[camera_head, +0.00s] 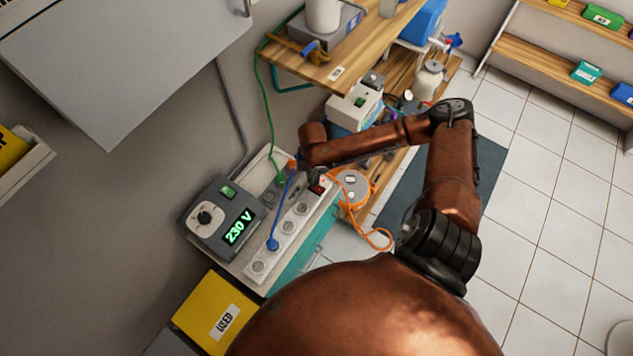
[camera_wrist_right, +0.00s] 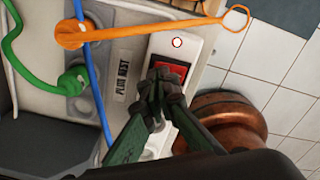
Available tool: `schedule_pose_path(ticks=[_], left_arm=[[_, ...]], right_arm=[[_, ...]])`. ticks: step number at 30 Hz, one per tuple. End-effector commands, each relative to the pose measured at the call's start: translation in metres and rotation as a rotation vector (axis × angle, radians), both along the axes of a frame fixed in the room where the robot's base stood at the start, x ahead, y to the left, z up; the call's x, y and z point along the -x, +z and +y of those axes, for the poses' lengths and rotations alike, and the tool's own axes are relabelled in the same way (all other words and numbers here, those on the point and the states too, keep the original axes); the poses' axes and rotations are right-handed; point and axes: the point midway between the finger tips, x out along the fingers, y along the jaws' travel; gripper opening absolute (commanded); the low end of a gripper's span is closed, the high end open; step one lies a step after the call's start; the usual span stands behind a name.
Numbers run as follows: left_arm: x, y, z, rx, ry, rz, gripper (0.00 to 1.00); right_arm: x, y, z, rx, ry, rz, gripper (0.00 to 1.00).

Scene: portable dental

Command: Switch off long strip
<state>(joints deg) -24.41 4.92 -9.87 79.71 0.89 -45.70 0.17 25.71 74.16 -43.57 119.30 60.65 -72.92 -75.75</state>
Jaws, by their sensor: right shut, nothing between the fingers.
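The long strip (camera_head: 286,228) is a white bar of sockets on the bench, with a blue plug (camera_head: 272,244) in one socket. Its red rocker switch (camera_head: 317,187) is at the far end, partly hidden by my right arm. In the right wrist view, the red switch (camera_wrist_right: 174,72) shows on the white strip (camera_wrist_right: 186,40), near a small round red-and-white mark. My right gripper (camera_wrist_right: 163,82) is shut and empty, its fingertips over the switch's near part; I cannot tell whether they touch. They hide part of the switch. My left gripper is out of view.
A grey box reading 230 V (camera_head: 238,228) stands left of the strip. A plate marked PLUG REST (camera_wrist_right: 122,72), a green plug (camera_wrist_right: 72,80) and an orange cable (camera_wrist_right: 150,30) lie beside it. A yellow USED bin (camera_head: 215,305) is in front; a wooden shelf (camera_head: 345,60) is behind.

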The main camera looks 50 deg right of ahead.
Motion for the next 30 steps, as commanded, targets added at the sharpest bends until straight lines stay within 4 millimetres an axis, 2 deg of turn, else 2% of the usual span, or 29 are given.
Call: schedule_pose_path(ticks=[30], left_arm=[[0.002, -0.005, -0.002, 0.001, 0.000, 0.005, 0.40]], right_arm=[[0.000, -0.015, 0.000, 0.000, 0.001, 0.001, 0.00]])
